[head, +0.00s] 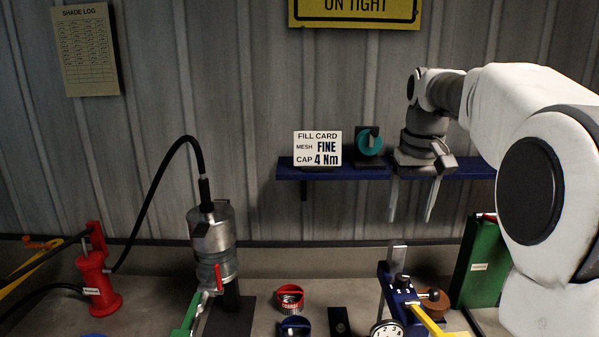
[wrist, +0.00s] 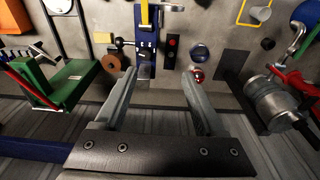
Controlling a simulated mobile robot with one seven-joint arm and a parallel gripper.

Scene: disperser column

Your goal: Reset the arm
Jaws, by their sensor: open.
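My gripper (head: 412,208) hangs from my white arm, which reaches in from the right in the head view. Its two fingers point down and are spread apart with nothing between them. It is in front of the blue wall shelf (head: 460,167), above the workbench. In the wrist view my gripper (wrist: 161,78) also shows open and empty, with the bench below and beyond the fingertips. Whether the fingers touch the shelf cannot be told, but they look apart from everything.
A fill card (head: 317,148) and a teal round item (head: 369,142) stand on the shelf. Below are a blue stand with a dial (head: 387,330), red-handled cup (head: 290,298), green box (head: 478,262), metal disperser (head: 212,235) with black hose, and red pump (head: 97,283).

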